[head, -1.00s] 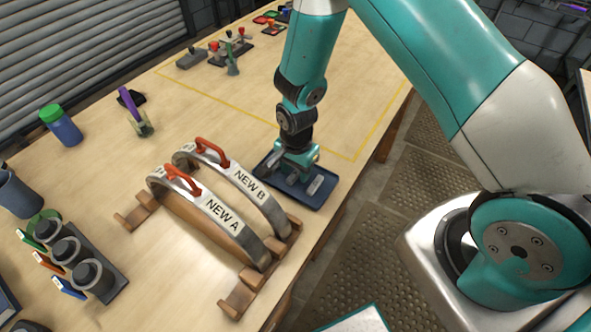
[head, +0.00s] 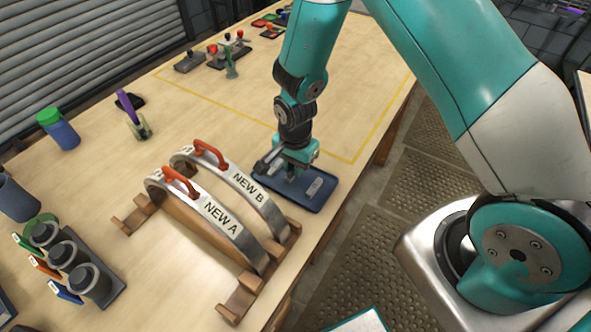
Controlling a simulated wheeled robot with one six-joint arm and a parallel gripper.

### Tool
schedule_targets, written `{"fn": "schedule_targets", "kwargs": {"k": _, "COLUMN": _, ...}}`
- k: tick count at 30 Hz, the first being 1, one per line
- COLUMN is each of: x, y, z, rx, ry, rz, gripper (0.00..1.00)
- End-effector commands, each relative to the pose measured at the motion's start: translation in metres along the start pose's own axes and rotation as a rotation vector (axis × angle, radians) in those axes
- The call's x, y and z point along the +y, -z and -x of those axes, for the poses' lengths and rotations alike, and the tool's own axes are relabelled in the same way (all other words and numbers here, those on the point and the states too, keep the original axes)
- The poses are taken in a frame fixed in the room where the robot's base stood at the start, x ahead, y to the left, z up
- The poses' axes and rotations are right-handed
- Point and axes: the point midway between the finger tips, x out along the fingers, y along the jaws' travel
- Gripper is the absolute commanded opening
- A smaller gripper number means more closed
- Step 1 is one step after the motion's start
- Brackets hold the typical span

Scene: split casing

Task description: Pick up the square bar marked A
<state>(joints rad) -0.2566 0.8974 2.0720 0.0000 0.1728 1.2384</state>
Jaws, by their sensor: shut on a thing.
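My gripper (head: 290,171) is shut on a grey metal bar (head: 267,162), which sticks out to the left of the jaws. It is held a little above the dark blue tray (head: 316,205). A second grey bar (head: 315,187) lies in the right part of the tray. No letter can be read on either bar at this size, so I cannot tell the A mark. My gripper hides part of the tray and of the held bar.
Two curved casing halves, NEW A (head: 221,220) and NEW B (head: 250,188), with red handles, stand on wooden cradles close to the left of the tray. The table's right edge runs beside the tray. A yellow-outlined area (head: 245,115) behind is mostly clear.

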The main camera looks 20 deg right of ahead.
Motion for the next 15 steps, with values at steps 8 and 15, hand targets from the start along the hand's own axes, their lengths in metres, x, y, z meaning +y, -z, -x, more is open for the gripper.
{"fn": "schedule_targets", "kwargs": {"k": 8, "x": -0.001, "y": 0.0, "z": 0.067, "rx": 0.003, "ry": 0.009, "rz": 0.0, "gripper": 0.0}}
{"fn": "schedule_targets", "kwargs": {"k": 15, "x": -0.001, "y": 0.0, "z": 0.129, "rx": 0.003, "ry": 0.007, "rz": 0.0, "gripper": 0.0}}
